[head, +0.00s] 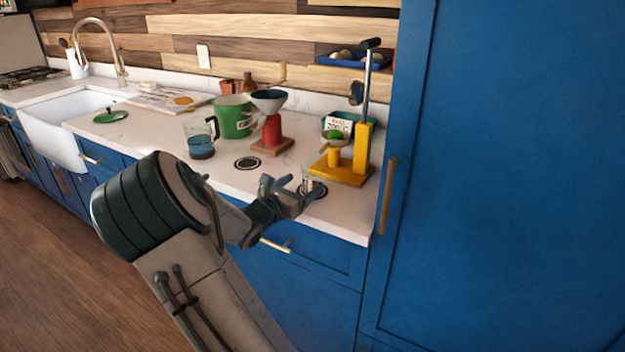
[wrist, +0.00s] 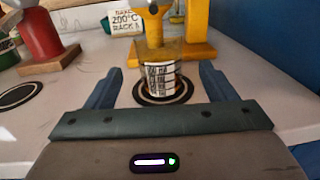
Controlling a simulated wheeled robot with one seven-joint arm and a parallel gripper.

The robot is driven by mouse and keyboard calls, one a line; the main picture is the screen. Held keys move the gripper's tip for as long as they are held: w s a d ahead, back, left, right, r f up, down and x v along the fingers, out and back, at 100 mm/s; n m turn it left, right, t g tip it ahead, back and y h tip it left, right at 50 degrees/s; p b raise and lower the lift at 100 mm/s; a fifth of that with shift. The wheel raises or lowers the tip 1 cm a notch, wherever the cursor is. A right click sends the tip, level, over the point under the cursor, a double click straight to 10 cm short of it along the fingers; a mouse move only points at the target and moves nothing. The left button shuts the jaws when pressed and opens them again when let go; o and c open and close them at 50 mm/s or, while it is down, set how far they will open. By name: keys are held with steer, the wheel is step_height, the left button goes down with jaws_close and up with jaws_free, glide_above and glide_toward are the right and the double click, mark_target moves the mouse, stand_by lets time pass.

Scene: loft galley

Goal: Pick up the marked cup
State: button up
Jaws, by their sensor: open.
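The marked cup (wrist: 161,77) is a small clear cup with dark printed markings on a white band. It stands upright on a black-and-white round mat (wrist: 182,93) on the counter. In the head view the cup (head: 309,184) is partly hidden by my gripper (head: 300,190). In the wrist view my gripper (wrist: 158,84) is open, with one blue finger on each side of the cup and a visible gap on both sides. The fingers do not appear to touch it. How deep the cup sits between them is hard to tell.
A yellow press stand (head: 362,150) is close behind the cup. A red grinder (head: 271,130) on a wooden base, a glass jug (head: 201,146) and a green pot (head: 233,117) stand to the left. A tall blue cabinet (head: 500,180) closes off the right. An empty round mat (head: 247,163) lies left of my gripper.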

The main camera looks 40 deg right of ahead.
mark_target(306, 181)
steer(key=x, duration=0.6)
steer(key=shift+s+a, duration=0.1)
steer(key=c, duration=1.1)
